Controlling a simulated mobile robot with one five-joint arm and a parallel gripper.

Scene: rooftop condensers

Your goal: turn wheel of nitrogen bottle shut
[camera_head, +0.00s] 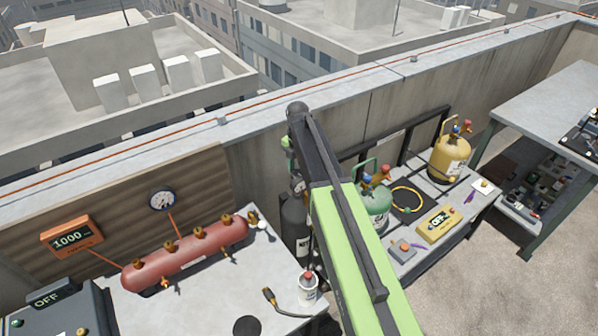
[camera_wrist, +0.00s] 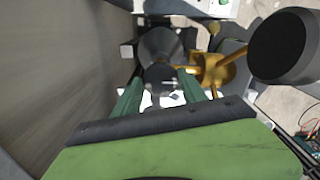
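The nitrogen bottle, a dark tall cylinder (camera_head: 295,222), stands upright by the wall between two benches, partly behind my arm. In the wrist view, the dark bottle (camera_wrist: 158,42) lies beyond my gripper, with brass valve fittings (camera_wrist: 213,70) and a large black round gauge (camera_wrist: 284,46) to the right. My gripper (camera_wrist: 162,74) has its two green fingers apart, either side of the dark bottle top. The wheel is not clear; dark and pale parts show between the fingers, and I cannot tell contact. In the head view my arm hides the fingers.
The left bench carries a red tank (camera_head: 185,255) with brass valves and a white can (camera_head: 308,289). The right bench holds a green bottle (camera_head: 374,212), a yellow bottle (camera_head: 451,157) and a yellow meter (camera_head: 439,224). A concrete parapet (camera_head: 400,95) runs behind.

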